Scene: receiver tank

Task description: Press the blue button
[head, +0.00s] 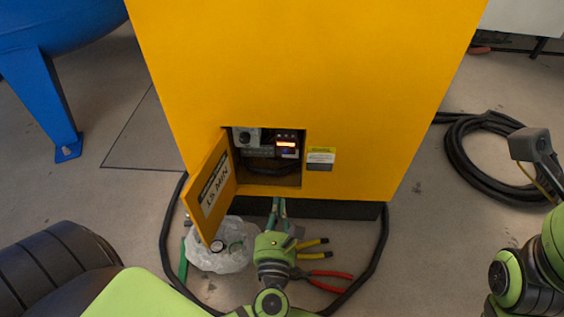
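The yellow cabinet (310,70) has a small open recess low on its front. Inside it is a dark control module (278,143) with a lit orange display (286,144). A small bluish patch just under the display may be the blue button (287,152); it is too small to be sure. My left gripper (278,203) is below the recess, in front of the cabinet's base, pointing towards it. Its two fingers lie close together with nothing seen between them, and it appears apart from the module.
The recess door (211,188) stands open to the left, close to my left gripper. A clear bag (222,250), yellow-handled pliers (313,243) and red-handled pliers (328,278) lie on the floor beside my arm. A black hose (480,155) lies coiled at right.

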